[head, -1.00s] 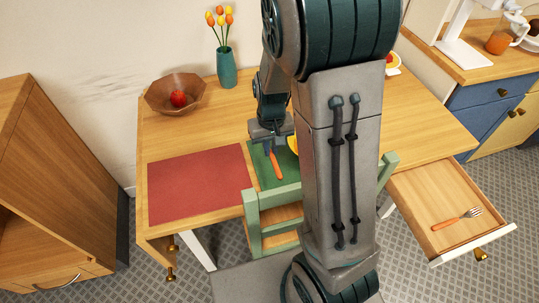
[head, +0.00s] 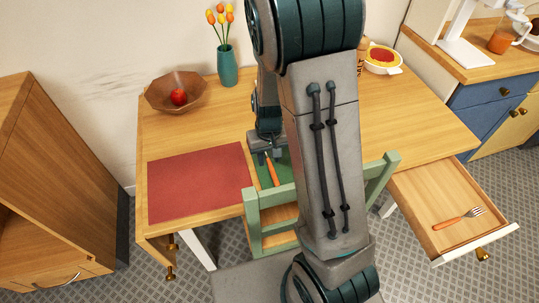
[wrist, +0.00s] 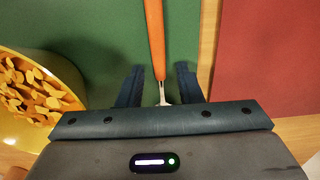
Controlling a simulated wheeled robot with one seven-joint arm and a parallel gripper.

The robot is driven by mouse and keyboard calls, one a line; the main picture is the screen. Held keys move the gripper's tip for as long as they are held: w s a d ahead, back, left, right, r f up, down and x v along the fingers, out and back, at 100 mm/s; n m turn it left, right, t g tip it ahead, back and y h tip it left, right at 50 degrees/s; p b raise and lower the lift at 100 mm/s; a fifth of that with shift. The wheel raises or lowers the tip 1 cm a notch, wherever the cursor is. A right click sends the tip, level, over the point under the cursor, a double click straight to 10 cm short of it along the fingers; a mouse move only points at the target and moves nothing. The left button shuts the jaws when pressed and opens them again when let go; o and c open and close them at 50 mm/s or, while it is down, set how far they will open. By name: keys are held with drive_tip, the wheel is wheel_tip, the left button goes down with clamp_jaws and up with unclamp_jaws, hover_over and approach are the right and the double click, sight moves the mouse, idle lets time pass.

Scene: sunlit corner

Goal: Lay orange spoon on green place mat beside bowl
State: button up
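The orange spoon (wrist: 155,38) lies over the green place mat (wrist: 80,30), its handle pointing away from my gripper in the wrist view. Its metal neck runs under the gripper's body, which hides the bowl of the spoon. My gripper (wrist: 159,85) is open, with one finger on each side of the spoon and a gap on both sides. The yellow bowl (wrist: 75,120), holding yellow pieces, is left of the spoon in the wrist view. In the head view my gripper (head: 267,158) is low over the mat (head: 284,174); my arm hides the bowl.
A red place mat (head: 197,183) lies beside the green one. A green chair (head: 254,215) stands at the table's front edge. An open drawer (head: 420,210) holds an orange fork (head: 455,219). A wooden bowl with an apple (head: 160,92) and a teal vase (head: 225,68) stand behind.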

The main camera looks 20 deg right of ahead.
sight(269, 161)
drive_tip(key=shift+r, duration=0.15)
wheel_tip(269, 161, up, 11)
drive_tip(key=p, duration=0.2)
drive_tip(key=s+r+t, duration=0.2)
drive_tip(key=s+r, duration=0.7)
drive_tip(key=s, duration=0.4)
drive_tip(key=shift+s+t, duration=0.3)
drive_tip(key=shift+s, duration=0.1)
drive_tip(key=shift+d+r, duration=0.1)
